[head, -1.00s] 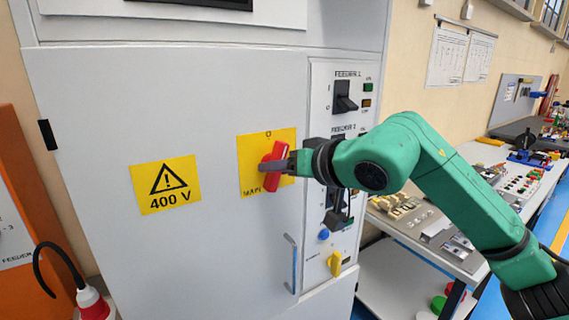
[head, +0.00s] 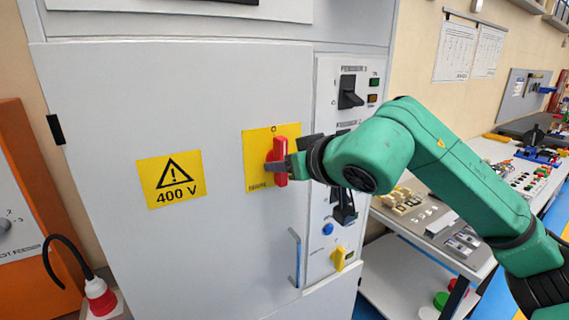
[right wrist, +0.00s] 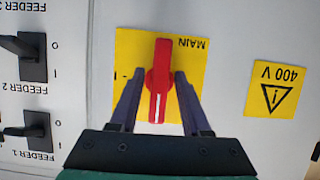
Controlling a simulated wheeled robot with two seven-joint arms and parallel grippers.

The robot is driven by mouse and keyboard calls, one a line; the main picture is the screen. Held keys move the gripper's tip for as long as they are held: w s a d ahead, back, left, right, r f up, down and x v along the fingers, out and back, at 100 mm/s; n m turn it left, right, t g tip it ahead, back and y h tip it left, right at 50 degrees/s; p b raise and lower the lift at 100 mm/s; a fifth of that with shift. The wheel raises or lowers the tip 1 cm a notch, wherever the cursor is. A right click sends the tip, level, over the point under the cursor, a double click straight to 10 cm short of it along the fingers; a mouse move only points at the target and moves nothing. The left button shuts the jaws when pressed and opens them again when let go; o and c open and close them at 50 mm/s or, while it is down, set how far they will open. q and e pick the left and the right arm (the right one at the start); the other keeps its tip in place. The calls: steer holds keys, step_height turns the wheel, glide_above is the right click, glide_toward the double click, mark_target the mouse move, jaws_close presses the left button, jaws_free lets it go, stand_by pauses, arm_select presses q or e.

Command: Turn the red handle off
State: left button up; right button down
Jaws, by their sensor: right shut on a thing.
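The red handle (head: 281,150) is a rotary knob on a yellow plate (head: 256,150) marked MAIN, on the grey cabinet door. In the head view it stands about upright, near the O mark above it. My right gripper (head: 284,167) reaches it from the right and is shut on it. In the right wrist view, which shows the panel upside down, the red handle (right wrist: 160,75) stands between the two dark fingers (right wrist: 160,82). Its white line points down in that picture. My left gripper is not in view.
Right of the door is a strip with black feeder switches (head: 349,92), a blue button (head: 327,229) and a yellow knob (head: 340,258). A door pull (head: 295,258) stands out below the handle. A workbench (head: 440,235) with parts is at the right.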

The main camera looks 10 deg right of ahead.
steer(key=c, duration=0.7)
jaws_free()
steer(key=b+v, duration=0.4)
steer(key=v, duration=1)
steer(key=shift+s+d+r, duration=0.1)
steer(key=shift+s+d, duration=0.05)
